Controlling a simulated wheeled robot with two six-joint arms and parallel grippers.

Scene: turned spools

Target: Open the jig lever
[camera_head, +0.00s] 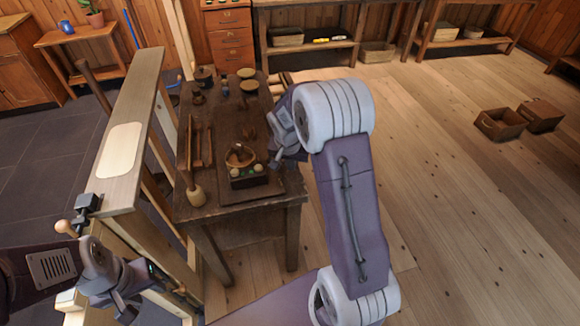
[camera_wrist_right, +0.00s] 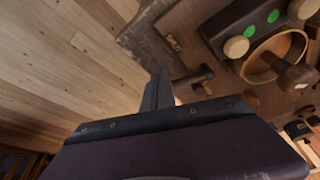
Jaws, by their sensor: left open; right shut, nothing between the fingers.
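On the dark workbench (camera_head: 225,212), a jig with a round wooden ring (camera_head: 240,155) and a dark block (camera_head: 248,180) carries pale and green knobs. The ring also shows in the right wrist view (camera_wrist_right: 262,52). A small dark T-shaped handle (camera_wrist_right: 196,78), possibly the jig lever, lies beside it in that view; I cannot tell its position for sure. My right gripper (camera_wrist_right: 159,88) is shut and empty, close to this handle but apart from it. In the head view my right arm partly hides it (camera_head: 286,128). My left gripper (camera_head: 125,300) is open at the lower left, away from the jig.
A pale wooden beam (camera_head: 135,120) with a black clamp (camera_head: 88,204) and a round-knobbed handle (camera_head: 66,227) stands left of the bench. Long tools, a mallet (camera_head: 194,190) and small pots (camera_head: 204,76) occupy the bench. The floor to the right is clear up to the crates (camera_head: 500,124).

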